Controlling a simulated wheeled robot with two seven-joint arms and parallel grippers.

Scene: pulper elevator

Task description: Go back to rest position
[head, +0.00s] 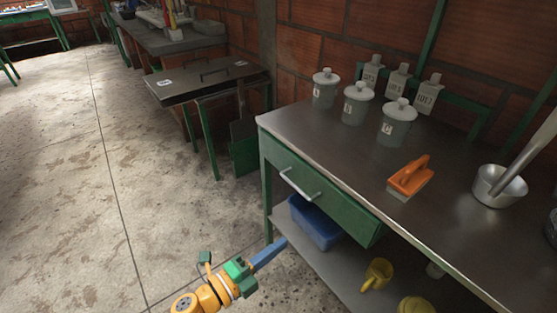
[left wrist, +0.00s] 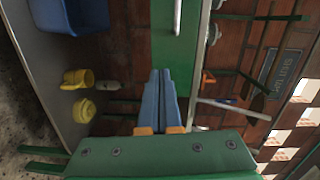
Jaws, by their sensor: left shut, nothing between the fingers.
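My left gripper (head: 268,255) is low in the head view, in front of the steel-topped table. Its blue fingers are shut together with nothing between them. In the left wrist view the fingers (left wrist: 160,90) point at the green drawer front (left wrist: 177,35) and the space beside it. The table's green drawer (head: 318,190) stands slightly out at its right end, and its metal handle (head: 299,184) is clear of my gripper. My right gripper is in neither view.
On the table (head: 300,125) stand several lidded grey jars (head: 355,105), an orange-handled brush (head: 410,177) and a metal pot (head: 499,186). The lower shelf holds a blue bin (head: 316,225) and a yellow cup (head: 377,274). The concrete floor (head: 60,170) at left is open.

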